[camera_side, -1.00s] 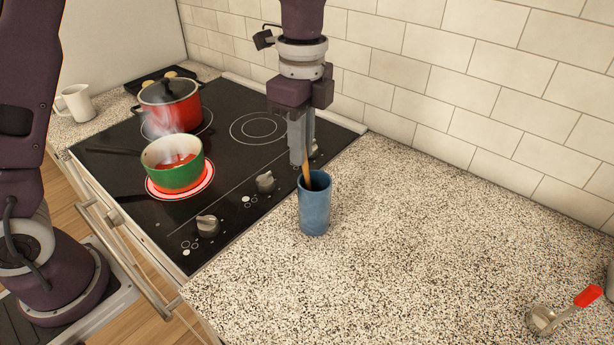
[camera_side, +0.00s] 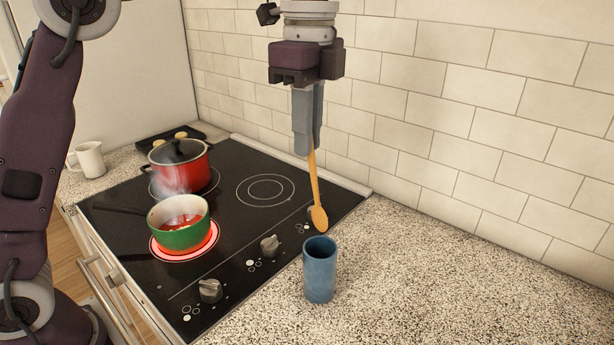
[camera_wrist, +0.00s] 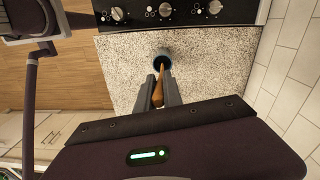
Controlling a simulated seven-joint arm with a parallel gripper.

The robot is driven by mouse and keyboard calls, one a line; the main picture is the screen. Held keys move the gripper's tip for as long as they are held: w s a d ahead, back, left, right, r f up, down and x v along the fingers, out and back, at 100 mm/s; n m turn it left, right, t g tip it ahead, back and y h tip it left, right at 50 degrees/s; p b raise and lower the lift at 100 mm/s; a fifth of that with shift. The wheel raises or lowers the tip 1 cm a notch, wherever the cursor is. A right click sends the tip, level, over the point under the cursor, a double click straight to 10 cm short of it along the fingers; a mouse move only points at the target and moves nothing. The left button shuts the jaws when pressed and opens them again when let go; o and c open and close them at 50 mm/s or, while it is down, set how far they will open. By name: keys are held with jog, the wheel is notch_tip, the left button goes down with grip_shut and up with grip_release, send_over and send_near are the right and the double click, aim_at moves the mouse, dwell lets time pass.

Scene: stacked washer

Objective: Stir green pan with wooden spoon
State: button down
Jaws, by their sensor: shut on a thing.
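My gripper (camera_side: 308,150) is shut on the handle of the wooden spoon (camera_side: 318,195). The spoon hangs bowl down, clear of and just above the blue cup (camera_side: 320,272) on the counter. In the wrist view the spoon (camera_wrist: 158,92) lies between my fingers (camera_wrist: 158,100), with the cup (camera_wrist: 162,56) beyond its tip. The green pan (camera_side: 180,236) sits on a glowing red burner to the left, with reddish food and steam. My gripper is to the right of the pan and higher.
A red lidded pot (camera_side: 182,166) stands behind the pan on the black stove (camera_side: 240,225). A white mug (camera_side: 88,160) is at the far left. Stove knobs (camera_side: 270,246) lie between pan and cup. A tiled wall (camera_side: 480,100) bounds the back. The counter right of the cup is clear.

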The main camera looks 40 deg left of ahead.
notch_tip(320, 180, up, 4)
jog(key=shift+f, duration=0.15)
jog(key=s+a+f+g, duration=0.1)
jog(key=s+a+f, duration=0.1)
jog(key=a, duration=0.9)
jog(key=s+a+f, duration=0.2)
jog(key=a, duration=0.8)
jog(key=s+a+f+g, duration=0.1)
jog(key=s+a, duration=0.1)
jog(key=a, duration=0.9)
jog(key=w+x, duration=0.2)
jog(key=x, duration=1)
jog(key=shift+w+f+y, duration=0.2)
jog(key=shift+f+y, duration=0.2)
jog(key=shift+f, duration=0.05)
